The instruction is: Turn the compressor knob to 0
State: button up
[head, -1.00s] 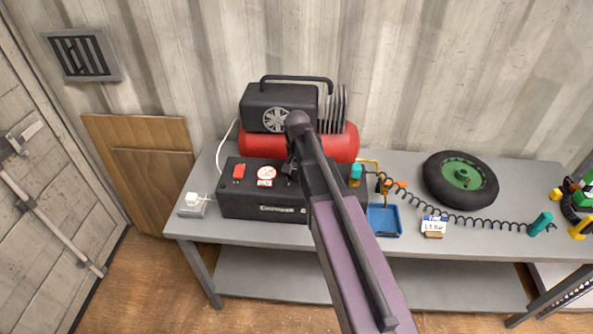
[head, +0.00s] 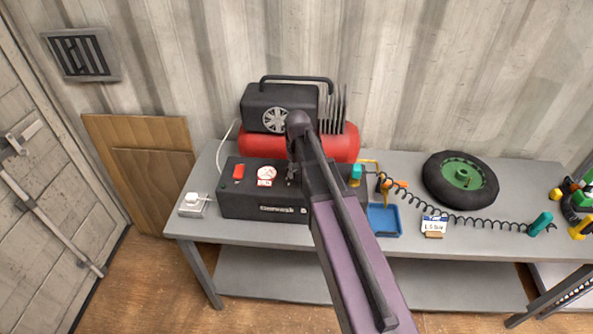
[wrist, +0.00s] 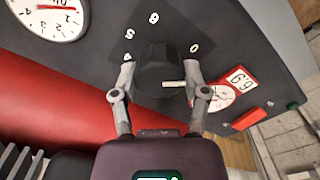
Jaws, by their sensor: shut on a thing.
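The compressor (head: 265,205) stands on the left of the grey bench, with a black control panel in front of a red tank. Its black knob (wrist: 158,75) fills the middle of the wrist view. Printed numbers ring it, with the 0 (wrist: 194,48) at its upper right. A white pointer bar on the knob points right, below the 0 and not lined up with it. My gripper (wrist: 160,68) is shut on the knob, one finger on each side. In the head view my gripper (head: 292,172) and arm hide the knob.
A round gauge (head: 266,173) and a red switch (head: 238,172) sit left of my gripper on the panel. A blue tray (head: 384,220), a coiled hose (head: 455,213), a small card (head: 434,225) and a wheel (head: 459,181) are to the right on the bench.

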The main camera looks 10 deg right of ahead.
jog(key=shift+n, duration=0.6)
jog(key=o, duration=1.1)
jog(key=shift+o, duration=0.2)
jog(key=shift+r, duration=0.1)
